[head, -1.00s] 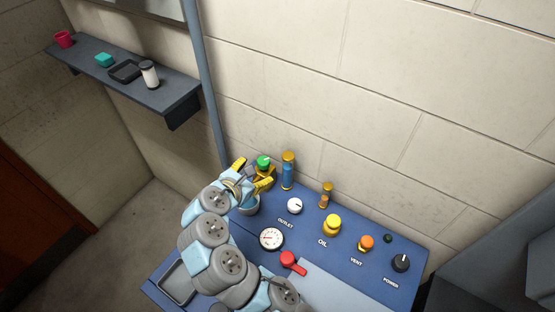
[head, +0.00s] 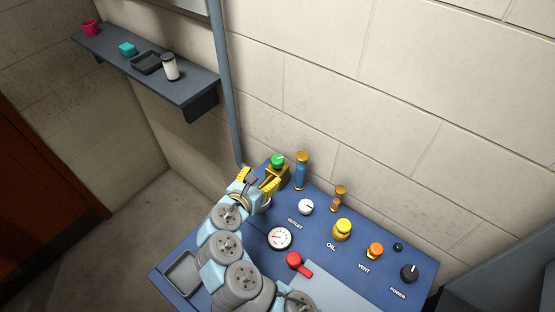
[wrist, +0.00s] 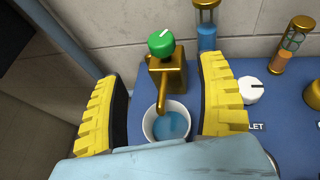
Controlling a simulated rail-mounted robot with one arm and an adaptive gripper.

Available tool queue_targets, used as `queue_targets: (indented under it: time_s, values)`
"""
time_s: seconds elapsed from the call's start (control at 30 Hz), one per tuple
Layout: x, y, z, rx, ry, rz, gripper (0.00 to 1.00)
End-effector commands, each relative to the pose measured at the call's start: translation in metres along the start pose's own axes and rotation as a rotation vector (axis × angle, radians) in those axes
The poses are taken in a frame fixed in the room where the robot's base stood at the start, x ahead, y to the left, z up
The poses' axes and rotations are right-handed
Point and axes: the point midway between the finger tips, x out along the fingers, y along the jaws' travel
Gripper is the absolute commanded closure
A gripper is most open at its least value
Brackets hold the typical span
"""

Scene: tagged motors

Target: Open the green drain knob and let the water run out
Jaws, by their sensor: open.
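The green drain knob (head: 277,161) sits on top of a brass tap block (head: 284,174) at the back left of the blue panel. In the wrist view the green knob (wrist: 162,42) carries a white pointer line tilted toward the upper right. The brass spout (wrist: 162,92) points down into a white cup (wrist: 150,117) holding blue water (wrist: 171,126). My gripper (head: 257,180) is open, its yellow fingers on either side of the tap and cup in the wrist view (wrist: 165,85). The fingers do not appear to touch the knob.
A blue sight glass (head: 301,171) stands just right of the tap, and a smaller amber one (head: 338,198) beyond it. A white outlet knob (head: 306,206), gauge (head: 280,238), yellow oil knob (head: 342,229) and red lever (head: 298,263) lie nearby. The wall is close behind.

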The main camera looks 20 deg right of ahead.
Motion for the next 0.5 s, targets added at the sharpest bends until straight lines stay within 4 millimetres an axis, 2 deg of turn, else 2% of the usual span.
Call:
queue_targets:
  time_s: [0.5]
  values:
    - [0.064, -0.001, -0.001, -0.001, 0.001, -0.003, 0.27]
